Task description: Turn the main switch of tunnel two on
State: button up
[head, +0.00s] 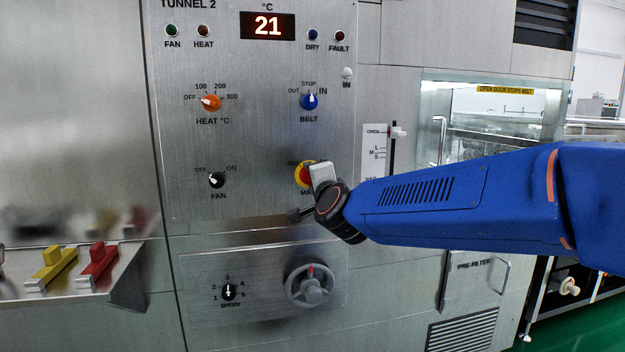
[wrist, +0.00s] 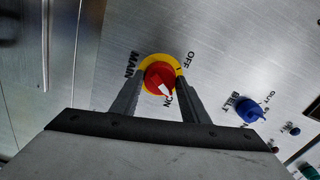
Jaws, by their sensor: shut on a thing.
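The main switch of tunnel two is a red knob on a yellow ring, on the steel panel. In the head view the main switch (head: 300,175) is partly covered by my gripper (head: 318,176). In the wrist view the red knob (wrist: 156,72) sits between the two fingers of my gripper (wrist: 160,82), which is shut on it. The knob's white pointer points toward the ON lettering, away from OFF. The pointer is hidden in the head view.
Left of the main switch is the black fan knob (head: 217,180). Above are the orange heat knob (head: 211,103) and blue belt knob (head: 309,102). Below are a grey handwheel (head: 310,287) and speed knob (head: 228,292).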

jog(key=shift+m, duration=1.2)
jog(key=shift+f, duration=0.1)
jog(key=o, duration=1.1)
jog(key=shift+c, duration=0.2)
jog(key=v, duration=1.7)
jog(key=shift+s, duration=0.2)
jog(key=shift+d, duration=0.15)
